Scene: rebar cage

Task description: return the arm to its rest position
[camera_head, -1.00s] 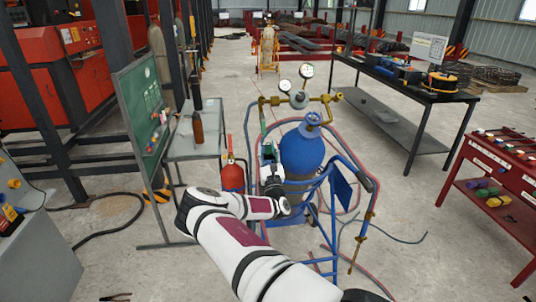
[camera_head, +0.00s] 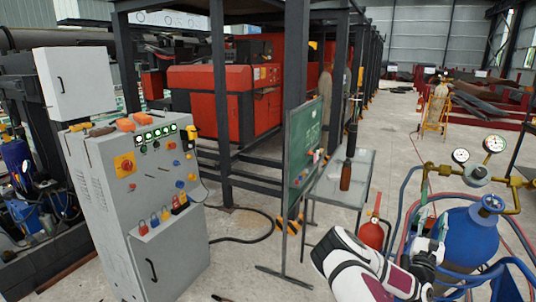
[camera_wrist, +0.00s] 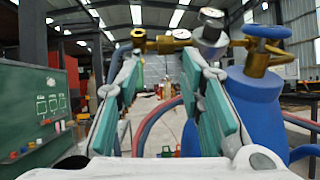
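My white and dark-red arm reaches in from the lower right of the head view. My gripper (camera_head: 424,222) is at its end, just left of the blue gas cylinder (camera_head: 470,238). In the wrist view my gripper (camera_wrist: 160,75) shows two teal-padded fingers standing wide apart with nothing between them. The blue cylinder (camera_wrist: 262,115) is close behind the right finger. The pressure gauges and brass fittings (camera_wrist: 182,36) show beyond the fingertips. I cannot tell whether my gripper touches the cylinder or its cart.
A red extinguisher (camera_head: 371,235) stands left of the cart. A small table (camera_head: 335,185) with a brown bottle (camera_head: 346,176) and a green board (camera_head: 304,150) are further left. A grey control cabinet (camera_head: 150,225) fills the left foreground. Hoses and blue cart rails (camera_head: 408,195) surround the cylinder.

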